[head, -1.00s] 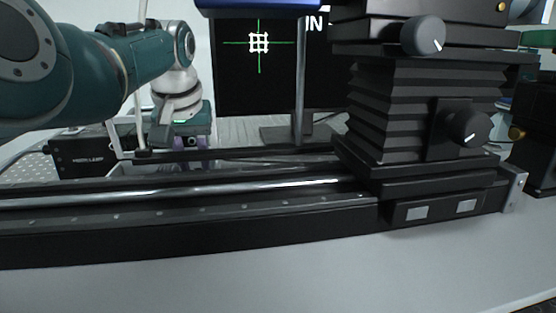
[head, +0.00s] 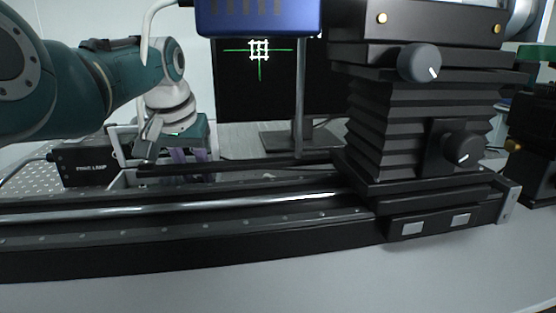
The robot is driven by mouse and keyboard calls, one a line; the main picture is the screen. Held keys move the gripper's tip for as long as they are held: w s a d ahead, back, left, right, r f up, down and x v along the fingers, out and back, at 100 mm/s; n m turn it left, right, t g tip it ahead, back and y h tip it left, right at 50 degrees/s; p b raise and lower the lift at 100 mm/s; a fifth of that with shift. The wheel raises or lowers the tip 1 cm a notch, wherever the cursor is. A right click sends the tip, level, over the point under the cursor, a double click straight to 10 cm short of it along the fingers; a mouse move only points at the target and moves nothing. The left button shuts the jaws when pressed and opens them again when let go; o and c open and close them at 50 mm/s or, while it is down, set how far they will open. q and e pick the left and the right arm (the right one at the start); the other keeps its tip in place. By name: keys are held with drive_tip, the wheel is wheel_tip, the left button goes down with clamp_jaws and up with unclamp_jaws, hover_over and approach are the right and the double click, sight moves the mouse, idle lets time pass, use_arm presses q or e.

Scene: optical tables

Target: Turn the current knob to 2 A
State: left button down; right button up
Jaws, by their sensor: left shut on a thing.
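My left gripper (head: 190,156) reaches down behind the black rail, with its purple fingers partly showing. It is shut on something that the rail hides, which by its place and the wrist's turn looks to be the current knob. The knob, its scale and its pointer do not show, so I cannot read its setting. My right gripper is out of view.
A long black rail (head: 200,248) crosses the front. A black bellows stage (head: 400,125) with two dark knobs stands on it at right. Behind are a monitor (head: 235,95), a blue box (head: 255,18) and a black lamp box (head: 90,168). The front table strip (head: 330,285) is clear.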

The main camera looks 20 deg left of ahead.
use_arm(q)
drive_tip(key=shift+a+m+h+p, duration=0.1)
drive_tip(key=shift+m+h+p, duration=0.25)
drive_tip(key=shift+m, duration=0.45)
drive_tip(key=shift+m+h, duration=0.35)
drive_tip(key=shift+m, duration=0.55)
drive_tip(key=shift+f+m+h+b, duration=0.15)
drive_tip(key=shift+m+h+b, duration=0.35)
drive_tip(key=shift+m+b, duration=1.15)
drive_tip(key=shift+m, duration=0.05)
